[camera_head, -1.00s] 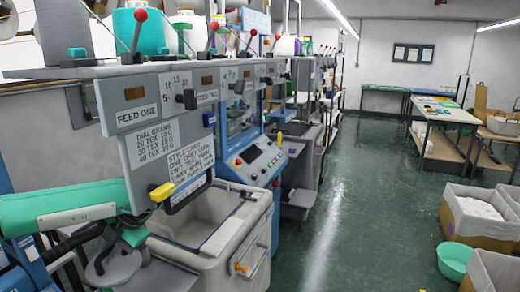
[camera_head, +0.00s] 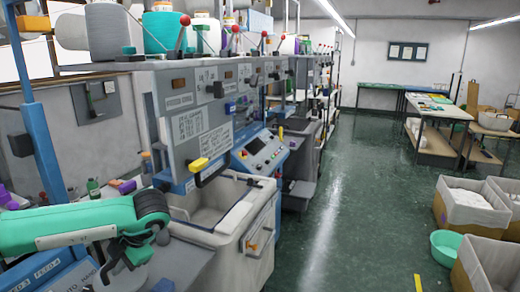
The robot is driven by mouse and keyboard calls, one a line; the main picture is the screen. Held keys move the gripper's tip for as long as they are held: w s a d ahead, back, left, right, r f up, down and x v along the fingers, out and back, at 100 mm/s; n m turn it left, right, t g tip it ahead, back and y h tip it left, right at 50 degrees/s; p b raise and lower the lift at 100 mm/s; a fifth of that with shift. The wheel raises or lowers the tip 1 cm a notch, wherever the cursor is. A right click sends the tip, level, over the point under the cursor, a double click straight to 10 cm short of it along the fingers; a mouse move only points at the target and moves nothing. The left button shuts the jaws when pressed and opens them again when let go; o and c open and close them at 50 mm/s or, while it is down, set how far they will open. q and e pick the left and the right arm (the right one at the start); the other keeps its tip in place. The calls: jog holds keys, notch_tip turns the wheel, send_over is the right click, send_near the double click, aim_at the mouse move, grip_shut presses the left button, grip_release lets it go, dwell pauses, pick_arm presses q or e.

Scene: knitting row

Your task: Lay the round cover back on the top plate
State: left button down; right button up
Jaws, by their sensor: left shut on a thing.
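My left arm comes in from the left with a green sleeve, and its dark wrist bends down to my left gripper (camera_head: 128,254) at the lower left. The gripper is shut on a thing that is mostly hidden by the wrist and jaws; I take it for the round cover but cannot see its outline. Beneath and right of it is a flat grey surface (camera_head: 188,264) of the near machine; I cannot tell whether this is the top plate. My right gripper is not in view.
A grey machine panel with labels and a yellow handle (camera_head: 198,164) stands just beyond the gripper. A pale open bin (camera_head: 240,226) is right of it. A shelf (camera_head: 150,66) above carries yarn cones. The green floor aisle (camera_head: 345,210) is clear; lined boxes (camera_head: 462,218) stand at right.

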aim_at(127, 278)
pick_arm(q)
jog(key=d+f+m+t, duration=0.1)
jog(key=s+d+f+m+t, duration=0.1)
jog(key=d+m, duration=0.1)
jog(key=shift+f+m, duration=0.3)
jog(key=shift+f, duration=0.05)
jog(key=s+d+f+m+h, duration=0.1)
jog(key=s+d+m+h, duration=0.2)
jog(key=m+h, duration=0.4)
jog(key=s+d+f+m+h, duration=0.2)
jog(key=s+d+m+h, duration=0.2)
jog(key=m, duration=1.6)
jog(key=d+h, duration=0.2)
jog(key=h, duration=0.1)
jog(key=shift+d+t, duration=0.3)
jog(key=shift+t, duration=0.1)
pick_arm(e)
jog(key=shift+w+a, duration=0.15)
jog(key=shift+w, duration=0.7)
pick_arm(q)
jog(key=shift+d, duration=0.15)
